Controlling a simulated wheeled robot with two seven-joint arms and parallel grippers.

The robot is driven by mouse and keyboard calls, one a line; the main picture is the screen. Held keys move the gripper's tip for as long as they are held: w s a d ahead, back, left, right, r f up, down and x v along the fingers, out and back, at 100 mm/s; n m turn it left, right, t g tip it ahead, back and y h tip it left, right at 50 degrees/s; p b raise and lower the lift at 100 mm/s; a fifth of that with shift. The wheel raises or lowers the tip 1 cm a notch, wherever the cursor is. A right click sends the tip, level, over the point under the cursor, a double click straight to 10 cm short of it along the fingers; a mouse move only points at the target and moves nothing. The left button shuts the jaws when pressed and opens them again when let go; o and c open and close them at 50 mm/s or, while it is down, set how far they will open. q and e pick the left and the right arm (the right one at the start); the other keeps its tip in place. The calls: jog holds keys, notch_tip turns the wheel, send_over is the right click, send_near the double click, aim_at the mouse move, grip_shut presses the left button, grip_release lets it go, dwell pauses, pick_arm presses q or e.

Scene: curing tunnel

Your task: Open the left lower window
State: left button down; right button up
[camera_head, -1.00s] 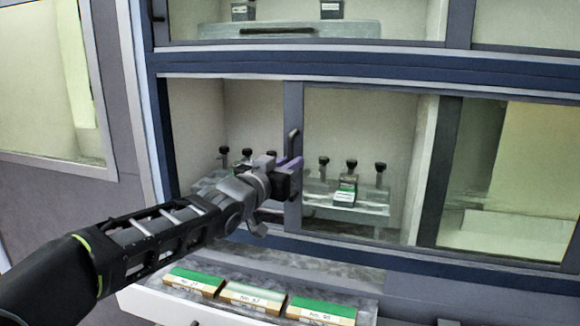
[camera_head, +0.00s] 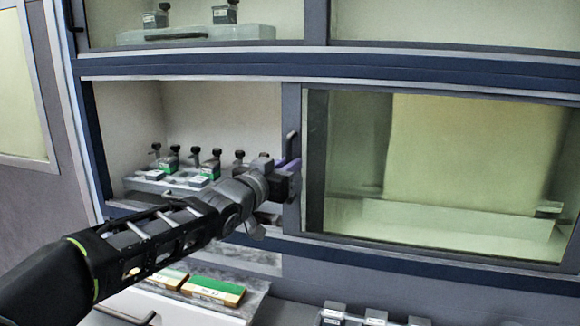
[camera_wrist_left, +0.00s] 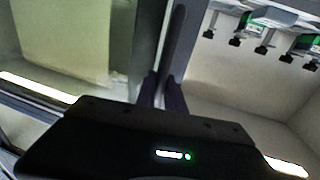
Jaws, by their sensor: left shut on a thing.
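The left lower window (camera_head: 291,216) is a grey-framed sliding pane. It stands well to the right, overlapping the right lower pane, and the left part of the lower opening is uncovered. Its upright dark handle (camera_head: 291,143) is on the window's left stile; it also shows in the left wrist view (camera_wrist_left: 180,38). My left gripper (camera_head: 290,164) is shut on this handle, with its purple fingertips (camera_wrist_left: 163,92) on either side of it. The gripper hides the handle's lower part. My right gripper is not in view.
Inside the uncovered opening is a pale tray (camera_head: 139,184) with several black-knobbed, green-labelled pieces. The upper window (camera_head: 270,50) is closed over another tray. Below, an open drawer (camera_head: 240,307) holds green-topped boxes (camera_head: 213,291). Grey blocks (camera_head: 375,317) stand at the bottom right.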

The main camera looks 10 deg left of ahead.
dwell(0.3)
pick_arm(q)
jog(key=c, duration=1.4)
grip_release()
jog(key=shift+a, duration=0.1)
jog(key=shift+c, duration=0.2)
jog(key=shift+s, duration=0.1)
jog(key=v, duration=0.7)
jog(key=shift+s, duration=0.3)
jog(key=shift+a, duration=0.1)
